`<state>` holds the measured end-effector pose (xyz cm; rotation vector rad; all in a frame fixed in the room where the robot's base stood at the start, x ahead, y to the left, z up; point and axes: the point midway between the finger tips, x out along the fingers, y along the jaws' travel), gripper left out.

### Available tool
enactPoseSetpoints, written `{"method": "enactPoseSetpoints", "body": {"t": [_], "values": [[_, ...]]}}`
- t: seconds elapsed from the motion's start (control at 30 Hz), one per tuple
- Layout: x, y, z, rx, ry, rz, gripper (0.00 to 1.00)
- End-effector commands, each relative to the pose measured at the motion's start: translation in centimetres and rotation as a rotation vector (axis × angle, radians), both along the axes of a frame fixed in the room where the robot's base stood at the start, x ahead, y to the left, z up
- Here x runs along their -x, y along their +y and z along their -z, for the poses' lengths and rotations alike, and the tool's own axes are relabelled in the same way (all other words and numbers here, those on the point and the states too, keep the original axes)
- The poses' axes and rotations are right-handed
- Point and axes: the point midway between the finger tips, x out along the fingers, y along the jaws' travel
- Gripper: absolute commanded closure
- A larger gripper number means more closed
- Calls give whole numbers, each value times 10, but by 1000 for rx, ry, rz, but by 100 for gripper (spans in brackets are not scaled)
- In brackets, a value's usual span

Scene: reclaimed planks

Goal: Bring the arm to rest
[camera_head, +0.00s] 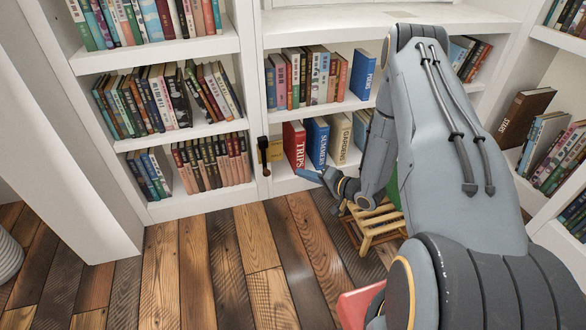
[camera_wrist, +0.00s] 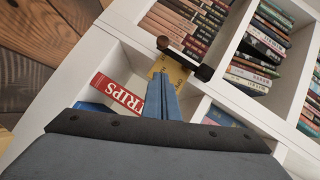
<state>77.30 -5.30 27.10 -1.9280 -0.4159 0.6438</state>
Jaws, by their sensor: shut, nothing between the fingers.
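My gripper (camera_head: 308,174) is at the end of my grey arm, which reaches forward and down in front of the middle bookcase. In the wrist view its blue-grey fingers (camera_wrist: 163,92) are together with nothing between them.
White bookcases (camera_head: 195,130) full of books stand ahead and at both sides. Red TRIPS (camera_head: 295,144) and blue SUMMER (camera_head: 317,142) books stand behind my gripper. A wooden stool (camera_head: 372,226) is partly hidden below my arm.

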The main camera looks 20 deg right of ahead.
Motion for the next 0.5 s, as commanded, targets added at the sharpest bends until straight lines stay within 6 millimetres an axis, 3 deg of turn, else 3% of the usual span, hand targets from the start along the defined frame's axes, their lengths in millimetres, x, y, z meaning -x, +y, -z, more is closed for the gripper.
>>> {"method": "enactPoseSetpoints", "body": {"t": [0.3,0.5], "values": [[15,-9,-5,1,0,-2,100],[0,0,-18,89,6,-13,100]]}}
